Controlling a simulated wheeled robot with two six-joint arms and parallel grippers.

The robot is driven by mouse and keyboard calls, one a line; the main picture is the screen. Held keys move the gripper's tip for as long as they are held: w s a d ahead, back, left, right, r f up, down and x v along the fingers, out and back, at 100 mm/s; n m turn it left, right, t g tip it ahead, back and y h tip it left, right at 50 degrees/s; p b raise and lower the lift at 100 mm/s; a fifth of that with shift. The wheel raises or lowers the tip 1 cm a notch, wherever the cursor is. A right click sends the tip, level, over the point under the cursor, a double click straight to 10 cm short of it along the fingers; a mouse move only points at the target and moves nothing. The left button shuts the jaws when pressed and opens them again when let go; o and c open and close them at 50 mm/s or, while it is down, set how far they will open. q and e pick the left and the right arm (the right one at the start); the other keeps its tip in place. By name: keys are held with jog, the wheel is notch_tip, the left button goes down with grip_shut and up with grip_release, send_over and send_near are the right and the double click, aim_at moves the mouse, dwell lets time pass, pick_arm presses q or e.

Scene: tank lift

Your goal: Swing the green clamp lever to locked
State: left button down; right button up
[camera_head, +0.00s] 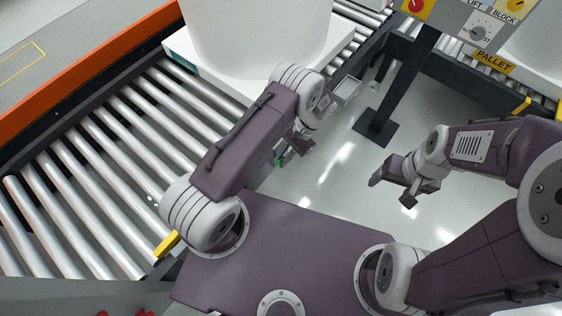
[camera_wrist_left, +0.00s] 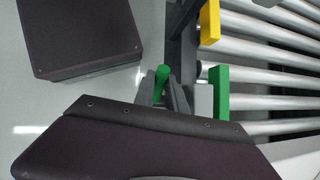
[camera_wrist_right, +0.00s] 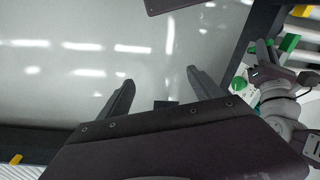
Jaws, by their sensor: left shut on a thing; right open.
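The green clamp lever (camera_wrist_left: 161,76) shows in the left wrist view as a short green bar standing up between my left fingers. My left gripper (camera_wrist_left: 162,92) is shut on it. A green block (camera_wrist_left: 221,88) sits to its right beside the rollers; it also shows in the right wrist view (camera_wrist_right: 289,42). In the head view, a bit of green shows at my left gripper (camera_head: 291,154), beside the conveyor edge; the arm hides much of the clamp. My right gripper (camera_head: 390,190) is open and empty above the floor, and its spread fingers show in the right wrist view (camera_wrist_right: 160,88).
A roller conveyor (camera_head: 100,140) with an orange side rail (camera_head: 85,80) fills the left. A large white tank (camera_head: 255,35) stands on a pale pallet (camera_head: 210,75) at the back. A control post (camera_head: 400,85) stands to the right. Open floor (camera_head: 340,170) lies between.

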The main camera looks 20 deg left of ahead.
jog(key=shift+f, duration=0.4)
jog(key=c, duration=0.4)
jog(key=a+f+m+g, duration=0.1)
jog(key=s+a+f+m+g+y, duration=0.1)
jog(key=m, duration=0.1)
jog(key=a+f+m+g, duration=0.1)
jog(key=f+m, duration=0.1)
jog(key=shift+s+a+y, duration=0.1)
jog(key=shift+s+y, duration=0.15)
jog(key=shift+y, duration=0.05)
grip_shut()
jog(key=w+a+f+m+y, duration=0.1)
jog(key=a+f+m+y, duration=0.6)
jog(key=m, duration=0.5)
jog(key=w+a+f+m+y, duration=0.2)
jog(key=a+f+m+y, duration=0.4)
jog(key=a+m, duration=0.5)
jog(key=shift+w+f+m+y, duration=0.25)
jog(key=shift+f+m+y, duration=0.25)
jog(key=shift+m, duration=0.6)
